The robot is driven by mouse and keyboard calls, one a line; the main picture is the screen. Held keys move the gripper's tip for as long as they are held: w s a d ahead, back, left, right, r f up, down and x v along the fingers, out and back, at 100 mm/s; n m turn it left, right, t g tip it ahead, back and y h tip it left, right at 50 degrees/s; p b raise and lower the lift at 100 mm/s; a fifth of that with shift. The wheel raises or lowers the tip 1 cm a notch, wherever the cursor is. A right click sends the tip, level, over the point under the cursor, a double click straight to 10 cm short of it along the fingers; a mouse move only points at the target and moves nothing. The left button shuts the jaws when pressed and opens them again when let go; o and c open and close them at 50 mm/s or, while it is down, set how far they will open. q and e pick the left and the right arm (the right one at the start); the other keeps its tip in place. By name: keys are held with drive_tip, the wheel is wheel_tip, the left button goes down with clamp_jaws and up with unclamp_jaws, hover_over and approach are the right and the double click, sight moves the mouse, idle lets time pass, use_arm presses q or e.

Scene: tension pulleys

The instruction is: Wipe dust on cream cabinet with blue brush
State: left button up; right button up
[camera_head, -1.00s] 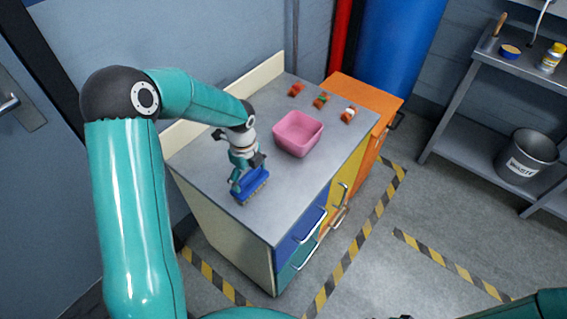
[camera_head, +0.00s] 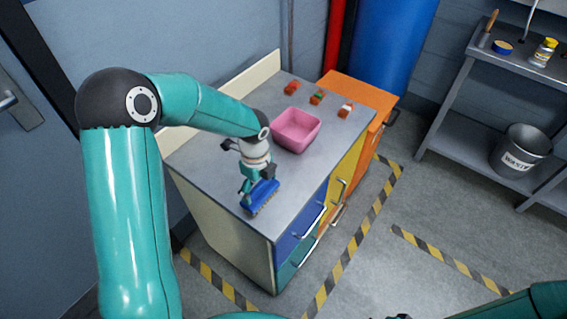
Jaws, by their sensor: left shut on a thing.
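The cream cabinet (camera_head: 222,232) has a grey top and stands against the wall, with blue, teal and yellow drawer fronts on its right-hand face. My left gripper (camera_head: 252,190) is shut on the blue brush (camera_head: 262,199). The brush is low at the near part of the grey top, bristles downward; I cannot tell whether they touch it. I cannot make out dust on the top.
A pink bin (camera_head: 297,130) sits on the top behind the brush. An orange cabinet (camera_head: 360,92) adjoins behind. A shelf with a grey waste bucket (camera_head: 520,150) stands at right. The floor between is clear.

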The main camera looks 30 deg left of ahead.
use_arm(q)
drive_tip(key=d, duration=0.4)
drive_tip(key=shift+s+b, duration=0.25)
drive_tip(key=shift+b, duration=0.1)
drive_tip(key=shift+d+r+p, duration=0.2)
drive_tip(key=shift+r+p, duration=0.55)
drive_tip(key=shift+r, duration=0.45)
wheel_tip(320, 180, up, 6)
drive_tip(key=p, duration=0.5)
drive_tip(key=shift+f, duration=0.1)
